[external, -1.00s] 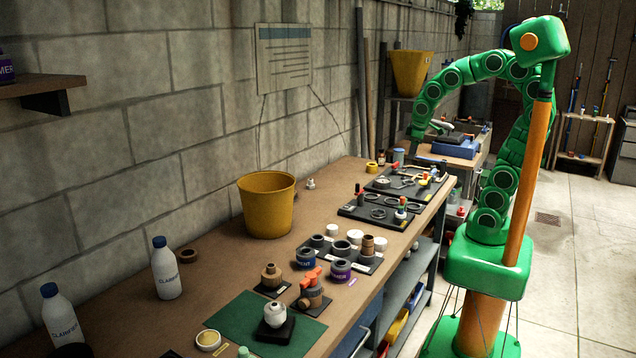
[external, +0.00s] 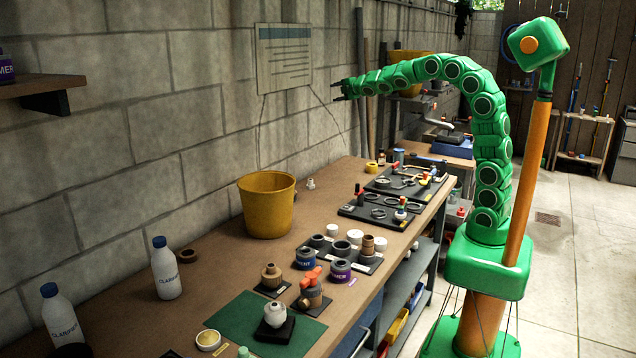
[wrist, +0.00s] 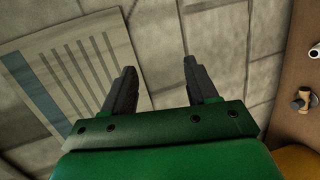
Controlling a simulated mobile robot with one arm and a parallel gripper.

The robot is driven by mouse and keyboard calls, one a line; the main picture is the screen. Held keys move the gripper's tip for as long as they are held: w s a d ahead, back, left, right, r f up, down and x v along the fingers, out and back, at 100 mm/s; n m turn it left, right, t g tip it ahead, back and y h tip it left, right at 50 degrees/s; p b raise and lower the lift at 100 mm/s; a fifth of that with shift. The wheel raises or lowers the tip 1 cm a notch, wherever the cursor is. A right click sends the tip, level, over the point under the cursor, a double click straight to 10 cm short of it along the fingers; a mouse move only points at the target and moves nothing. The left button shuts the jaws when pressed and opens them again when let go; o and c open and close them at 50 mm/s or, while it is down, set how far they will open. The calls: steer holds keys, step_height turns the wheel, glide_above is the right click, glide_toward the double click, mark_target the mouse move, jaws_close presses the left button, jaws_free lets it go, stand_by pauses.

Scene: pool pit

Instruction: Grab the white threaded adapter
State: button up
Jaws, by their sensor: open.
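Several white parts are on the bench, and I cannot tell for sure which is the threaded adapter. A small pale fitting (external: 310,184) lies near the wall, beyond the yellow bucket. A white rounded fitting (external: 275,314) sits on a black block at the front. White caps (external: 354,237) stand by the black tray in the middle. My gripper (external: 340,90) is raised above the far part of the bench, near the wall sheet, touching nothing. In the wrist view my gripper (wrist: 160,82) is open and empty. A white part (wrist: 315,52) is cut off at the right edge there.
The yellow bucket (external: 266,205) stands against the wall. White bottles (external: 166,268) stand at the near left. Black trays (external: 376,217) with rings and fittings line the bench's right side. A wall sheet (wrist: 75,80) is close to my gripper. Bare bench lies around the bucket.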

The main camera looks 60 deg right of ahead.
steer(key=w+a+r+n+t+y, duration=0.1)
steer(key=w+r+n+t+y, duration=0.2)
steer(key=w+n, duration=0.3)
steer(key=n+g+y, duration=0.8)
steer(key=n+y, duration=0.8)
steer(key=n, duration=1)
glide_above(308, 185)
steer(key=w, duration=0.3)
step_height(308, 185, down, 16)
steer(key=s+d+f+g+h, duration=0.1)
steer(key=d+f, duration=0.1)
steer(key=f, duration=0.6)
steer(key=s+d+f+n+g+h, duration=0.1)
steer(key=s+d+f+g, duration=0.1)
steer(key=f, duration=0.7)
steer(key=s+d+f+n+g+h, duration=0.1)
steer(key=s+d+f+g, duration=0.1)
steer(key=f, duration=0.7)
steer(key=shift+s, duration=0.25)
steer(key=shift+a+f+h, duration=0.1)
steer(key=shift+f+h, duration=0.1)
steer(key=shift+h, duration=0.1)
steer(key=shift+x, duration=3.7)
